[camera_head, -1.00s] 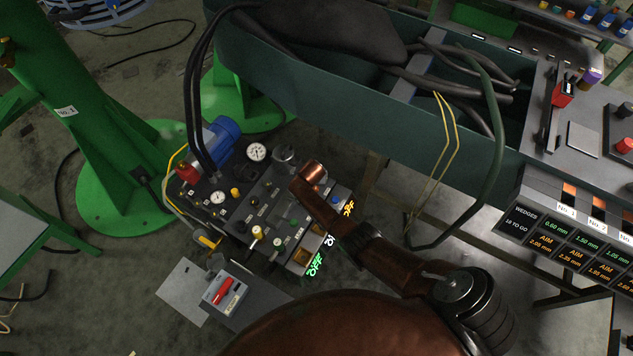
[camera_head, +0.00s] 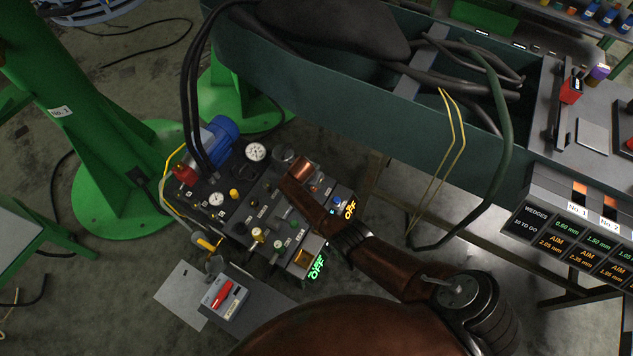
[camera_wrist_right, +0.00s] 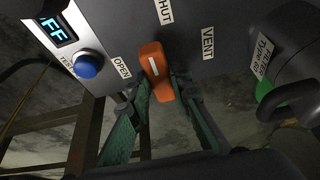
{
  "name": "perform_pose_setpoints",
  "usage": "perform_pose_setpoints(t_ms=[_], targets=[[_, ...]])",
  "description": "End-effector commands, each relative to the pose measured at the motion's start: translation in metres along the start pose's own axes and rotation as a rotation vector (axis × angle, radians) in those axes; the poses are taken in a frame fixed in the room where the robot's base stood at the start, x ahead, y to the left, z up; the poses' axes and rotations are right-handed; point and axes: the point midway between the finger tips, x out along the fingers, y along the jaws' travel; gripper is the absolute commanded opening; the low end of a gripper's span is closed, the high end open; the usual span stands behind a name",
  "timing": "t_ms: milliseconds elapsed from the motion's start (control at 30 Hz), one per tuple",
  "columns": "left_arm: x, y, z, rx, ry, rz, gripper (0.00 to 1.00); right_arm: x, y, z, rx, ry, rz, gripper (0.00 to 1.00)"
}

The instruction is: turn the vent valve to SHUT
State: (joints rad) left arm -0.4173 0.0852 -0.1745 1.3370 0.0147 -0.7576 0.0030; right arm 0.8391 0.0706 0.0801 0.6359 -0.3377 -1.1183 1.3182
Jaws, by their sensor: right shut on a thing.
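The vent valve's orange handle (camera_wrist_right: 158,78) shows in the right wrist view, with a white line along it. It lies lengthwise up and down the picture on the grey panel beside the VENT label (camera_wrist_right: 209,43). The OPEN label (camera_wrist_right: 122,67) is to its left and the partly cut-off SHUT label (camera_wrist_right: 165,11) is above it. My right gripper (camera_wrist_right: 164,90) has its green fingers on either side of the handle and is shut on it. In the head view my right arm hides this gripper and the valve. My left gripper is not in view.
A blue TEST button (camera_wrist_right: 86,65) and a lit display (camera_wrist_right: 58,29) sit left of the valve. A dark fitting (camera_wrist_right: 292,85) sits to the right. In the head view the panel carries gauges (camera_head: 256,152) and several knobs; the green trough (camera_head: 330,75) stands behind it.

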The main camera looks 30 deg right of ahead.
Motion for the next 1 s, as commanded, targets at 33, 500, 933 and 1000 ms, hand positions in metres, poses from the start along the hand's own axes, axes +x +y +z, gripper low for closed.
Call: perform_pose_setpoints(t_ms=[33,500,933,1000], targets=[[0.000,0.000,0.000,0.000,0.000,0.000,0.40,0.000,-0.001,-0.001,0.003,0.000,-0.002,0.00],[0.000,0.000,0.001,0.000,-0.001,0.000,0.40,0.000,0.000,0.000,0.001,0.000,-0.001,0.36],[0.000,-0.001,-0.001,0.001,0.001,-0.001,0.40,-0.012,-0.002,0.000,0.000,0.000,-0.004,0.36],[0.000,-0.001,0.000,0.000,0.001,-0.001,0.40,-0.021,-0.002,0.001,0.001,0.000,-0.005,0.36]])
